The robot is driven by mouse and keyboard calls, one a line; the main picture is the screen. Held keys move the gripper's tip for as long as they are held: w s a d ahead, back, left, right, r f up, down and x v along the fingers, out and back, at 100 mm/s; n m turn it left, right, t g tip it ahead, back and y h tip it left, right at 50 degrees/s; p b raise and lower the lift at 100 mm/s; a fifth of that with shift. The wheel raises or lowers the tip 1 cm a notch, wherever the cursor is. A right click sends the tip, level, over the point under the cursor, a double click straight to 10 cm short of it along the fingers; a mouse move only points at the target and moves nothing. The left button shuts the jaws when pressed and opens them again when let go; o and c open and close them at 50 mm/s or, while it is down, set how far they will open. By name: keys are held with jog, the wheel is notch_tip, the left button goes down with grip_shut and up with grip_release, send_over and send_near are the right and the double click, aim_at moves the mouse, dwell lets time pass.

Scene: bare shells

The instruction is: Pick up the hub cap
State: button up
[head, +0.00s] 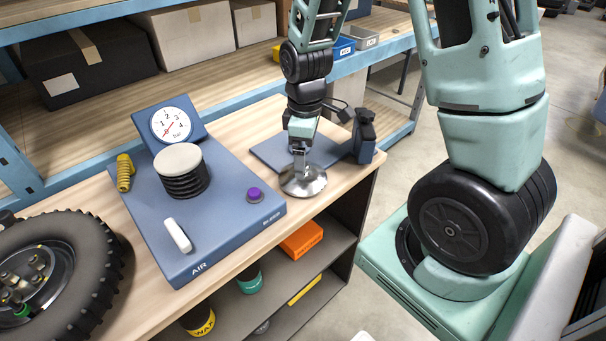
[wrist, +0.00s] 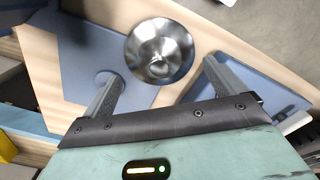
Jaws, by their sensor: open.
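The hub cap (head: 303,181) is a shiny, round metal dome with a small raised centre. It rests on the workbench at the near edge of a flat blue mat (head: 268,153), partly over bare wood. In the wrist view the hub cap (wrist: 160,42) lies just beyond my fingertips, centred between them. My gripper (head: 299,154) points down, close above the hub cap. In the wrist view my gripper (wrist: 163,70) has its two grey fingers wide apart with nothing between them. I cannot tell whether a fingertip touches the cap.
A blue air panel (head: 225,222) with a gauge (head: 172,124), a black bellows (head: 182,181) and a purple button (head: 254,194) stands left of the cap. A dark blue stand (head: 364,138) is close on its right. A wheel (head: 45,275) lies far left.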

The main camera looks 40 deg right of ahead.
jog(key=shift+w+f+p, duration=0.15)
jog(key=shift+f+p, duration=0.2)
jog(key=shift+f, duration=0.9)
jog(key=shift+w+f+p, duration=0.1)
jog(key=shift+f+p, duration=0.25)
jog(key=shift+f, duration=0.9)
jog(key=shift+c, duration=0.3)
jog(key=shift+s+a, duration=0.1)
jog(key=c, duration=1.4)
